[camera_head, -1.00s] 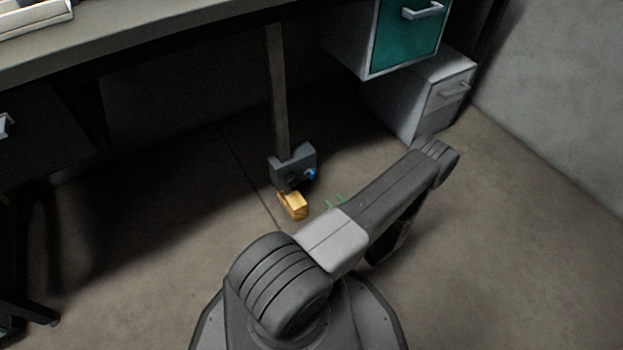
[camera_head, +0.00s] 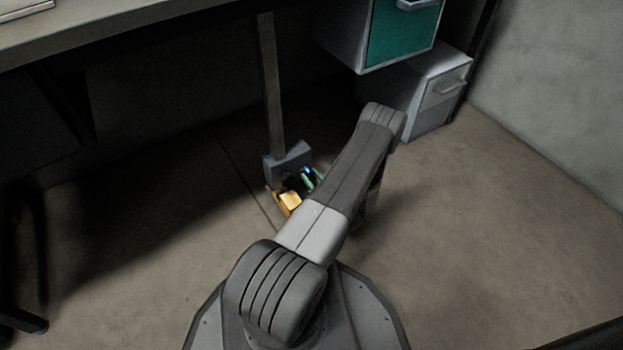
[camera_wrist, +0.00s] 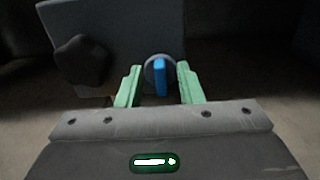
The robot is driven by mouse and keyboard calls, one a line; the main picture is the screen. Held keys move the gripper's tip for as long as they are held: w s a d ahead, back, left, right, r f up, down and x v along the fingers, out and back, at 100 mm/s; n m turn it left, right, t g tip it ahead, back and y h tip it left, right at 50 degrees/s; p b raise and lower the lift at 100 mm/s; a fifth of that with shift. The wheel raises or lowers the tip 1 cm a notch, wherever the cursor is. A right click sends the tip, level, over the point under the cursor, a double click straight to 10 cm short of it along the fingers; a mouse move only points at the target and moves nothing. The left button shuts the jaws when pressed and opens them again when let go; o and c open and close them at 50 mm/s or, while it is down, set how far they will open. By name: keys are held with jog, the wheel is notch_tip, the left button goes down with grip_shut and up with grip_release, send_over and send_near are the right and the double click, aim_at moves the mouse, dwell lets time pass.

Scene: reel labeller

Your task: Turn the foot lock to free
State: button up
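The foot lock is a round grey knob with a blue handle (camera_wrist: 160,76) on the grey block (camera_wrist: 115,22) at the foot of the table leg. In the wrist view the blue handle stands upright. My gripper (camera_wrist: 160,82) is open, with one green finger on each side of the handle. I cannot tell whether the fingers touch it. In the head view the blue handle (camera_head: 308,171) and the green fingers show small in front of the block (camera_head: 290,160), partly hidden by my arm.
A dark knob (camera_wrist: 82,60) sits on the block left of the blue handle. A yellow piece (camera_head: 289,202) sticks out at the block's base. The table leg (camera_head: 271,90) rises above. A grey cabinet (camera_head: 425,95) stands at the right; the floor (camera_head: 150,240) at the left is clear.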

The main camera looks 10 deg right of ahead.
jog(key=shift+w+a, duration=0.1)
jog(key=shift+w, duration=0.15)
grip_shut()
